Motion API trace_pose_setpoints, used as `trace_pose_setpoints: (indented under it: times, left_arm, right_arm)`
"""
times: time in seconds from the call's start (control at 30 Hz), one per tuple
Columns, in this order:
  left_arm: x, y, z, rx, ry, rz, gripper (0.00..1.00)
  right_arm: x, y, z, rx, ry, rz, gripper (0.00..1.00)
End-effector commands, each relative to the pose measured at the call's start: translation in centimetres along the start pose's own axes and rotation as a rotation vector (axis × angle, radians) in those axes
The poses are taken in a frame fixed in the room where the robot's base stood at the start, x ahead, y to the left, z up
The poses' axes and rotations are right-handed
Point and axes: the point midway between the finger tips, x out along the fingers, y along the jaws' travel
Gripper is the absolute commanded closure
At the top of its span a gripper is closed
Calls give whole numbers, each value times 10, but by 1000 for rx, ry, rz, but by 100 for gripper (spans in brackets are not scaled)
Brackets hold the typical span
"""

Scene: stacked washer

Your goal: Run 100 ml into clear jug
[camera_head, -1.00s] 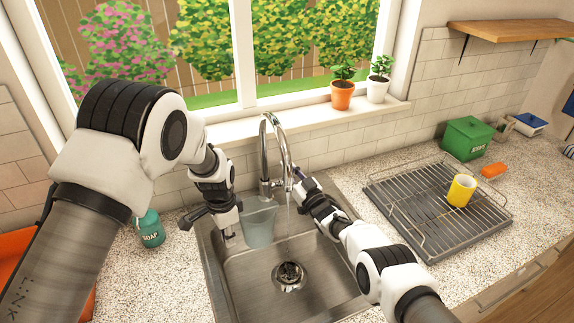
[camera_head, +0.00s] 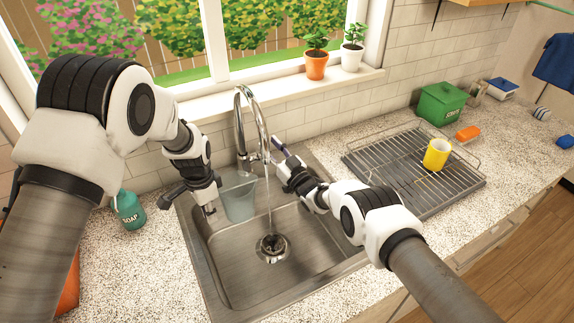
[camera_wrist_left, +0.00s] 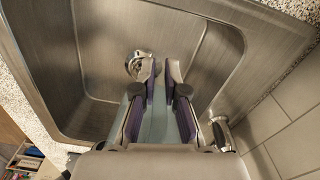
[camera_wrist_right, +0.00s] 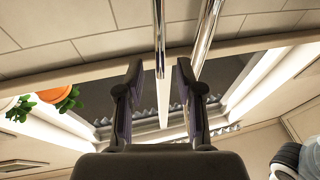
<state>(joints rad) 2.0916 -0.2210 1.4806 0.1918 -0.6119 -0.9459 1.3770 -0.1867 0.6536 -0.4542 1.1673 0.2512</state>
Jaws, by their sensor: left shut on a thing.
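The clear jug (camera_head: 240,202) stands upright at the back left of the sink (camera_head: 230,268). My left gripper (camera_head: 211,207) is shut on the jug; in the left wrist view its fingers (camera_wrist_left: 152,95) close on the translucent wall. The chrome tap (camera_head: 239,130) arches over the sink. A thin water stream (camera_head: 268,205) falls from its spout to the drain (camera_head: 271,247), right of the jug and apart from it. My right gripper (camera_head: 279,155) is just right of the tap. The jug's water level cannot be told.
A wire drying rack (camera_head: 385,172) with a yellow mug (camera_head: 437,154) stands right of the sink. A soap bottle (camera_head: 130,210) stands on the left. Two potted plants (camera_head: 316,66) are on the sill. A green box (camera_head: 441,103) is farther right.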

Motion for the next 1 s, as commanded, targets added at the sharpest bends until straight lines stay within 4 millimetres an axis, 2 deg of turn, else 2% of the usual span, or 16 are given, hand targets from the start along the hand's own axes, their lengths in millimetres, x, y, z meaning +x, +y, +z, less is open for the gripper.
trace_pose_setpoints:
  times: [0.3,0.4,0.53,0.8,0.87,0.93,1.0]
  left_arm:
    - [0,0,0,0,0,0,100]
    - [0,0,0,0,0,0,100]
    - [0,0,0,0,0,0,100]
    - [0,0,0,0,0,0,100]
    - [0,0,0,0,0,0,100]
    - [0,0,0,0,0,0,100]
    - [-1,0,0,0,0,0,100]
  right_arm:
    - [-69,1,-1,0,-2,3,63]
    - [-85,1,0,-1,-1,2,63]
    - [-93,0,0,-1,1,2,63]
    - [-94,0,1,-1,-5,2,64]
    - [-97,-1,10,7,-44,5,64]
    - [-113,-7,32,32,-156,12,64]
    - [-116,-9,30,40,-253,11,64]
